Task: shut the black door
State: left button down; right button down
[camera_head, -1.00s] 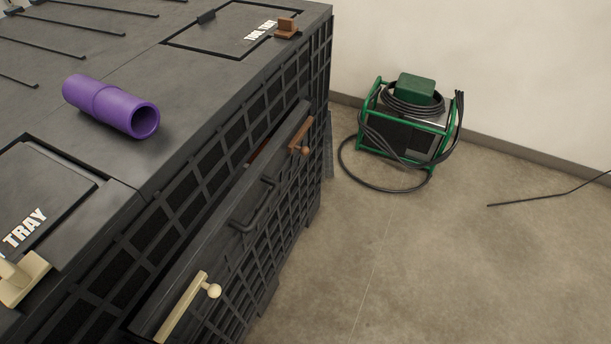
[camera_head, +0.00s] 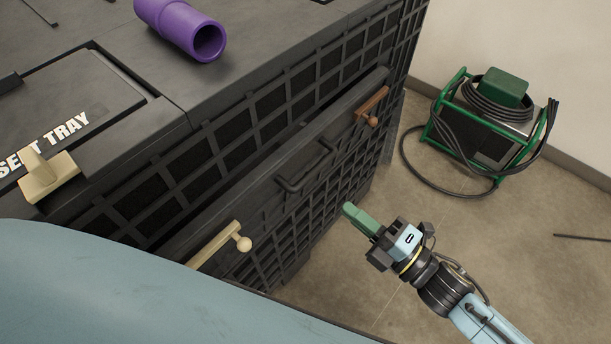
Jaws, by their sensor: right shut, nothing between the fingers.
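The black door (camera_head: 285,199) is the long panel on the front of the dark cart. Its top edge stands out from the cart, leaving a dark gap, so it is ajar. It carries a black bar handle (camera_head: 306,170), a cream latch with a knob (camera_head: 222,243) at its near end and a brown latch (camera_head: 371,107) at its far end. My right gripper (camera_head: 358,217), with green fingers, is shut and empty. It is in front of the door, to the right of the handle in the picture, apparently not touching it. My left gripper is not in view.
A purple pipe (camera_head: 187,28) lies on the cart top. A tray lid (camera_head: 72,97) with a cream latch (camera_head: 48,177) is at the left. A green-framed machine with black cables (camera_head: 490,125) stands on the floor by the wall. Floor right of the cart is open.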

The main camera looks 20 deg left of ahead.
aim_at(284, 159)
jog(key=x, duration=1.3)
jog(key=shift+s+r, duration=0.15)
jog(key=shift+s, duration=0.1)
jog(key=shift+w+a+b, duration=0.2)
jog(key=shift+a+b, duration=0.1)
jog(key=shift+a, duration=0.2)
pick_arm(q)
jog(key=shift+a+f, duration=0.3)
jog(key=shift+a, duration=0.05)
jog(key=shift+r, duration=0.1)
pick_arm(e)
jog(key=shift+a+r, duration=0.1)
